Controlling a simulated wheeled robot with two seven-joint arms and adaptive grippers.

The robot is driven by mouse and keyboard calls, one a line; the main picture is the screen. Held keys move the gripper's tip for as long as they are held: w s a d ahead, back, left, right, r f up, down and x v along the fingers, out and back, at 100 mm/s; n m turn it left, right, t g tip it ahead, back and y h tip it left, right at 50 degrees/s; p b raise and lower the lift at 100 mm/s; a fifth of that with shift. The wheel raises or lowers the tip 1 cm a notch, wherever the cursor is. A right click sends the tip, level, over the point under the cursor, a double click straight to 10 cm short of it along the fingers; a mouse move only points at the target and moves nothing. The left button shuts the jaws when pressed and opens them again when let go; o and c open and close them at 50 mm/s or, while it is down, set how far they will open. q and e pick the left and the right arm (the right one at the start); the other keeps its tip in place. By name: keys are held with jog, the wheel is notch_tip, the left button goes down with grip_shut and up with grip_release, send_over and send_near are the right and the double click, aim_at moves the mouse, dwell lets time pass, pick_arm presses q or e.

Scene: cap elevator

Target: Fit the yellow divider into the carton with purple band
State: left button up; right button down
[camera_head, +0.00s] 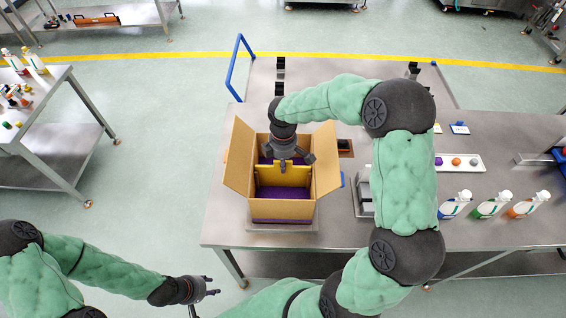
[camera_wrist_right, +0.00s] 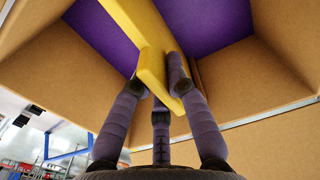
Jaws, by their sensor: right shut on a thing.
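The carton with purple band (camera_head: 283,209) stands open on the metal table, its flaps spread outward and its inside floor purple. The yellow divider (camera_head: 289,175) is inside the carton, upright across its middle; in the right wrist view the yellow divider (camera_wrist_right: 150,62) runs up between the fingers. My right gripper (camera_head: 284,164) reaches down into the carton opening and is shut on the divider's top edge. Whether the divider touches the carton floor cannot be told. My left gripper (camera_head: 207,287) is empty, off the table at the lower left, its fingers apart.
Several bottles (camera_head: 492,205) stand at the table's right, near a white tray (camera_head: 459,162) with small coloured balls. A metal stand (camera_head: 363,190) is right of the carton, partly behind my right arm. A blue-handled cart (camera_head: 238,62) is behind. Table left of the carton is clear.

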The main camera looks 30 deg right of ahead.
jog(key=shift+f+b, duration=0.6)
jog(key=shift+f, duration=0.35)
jog(key=c, duration=1.1)
grip_release()
jog(key=shift+c, duration=0.2)
jog(key=shift+r, duration=0.1)
notch_tip(320, 180, up, 12)
jog(key=shift+f, duration=0.1)
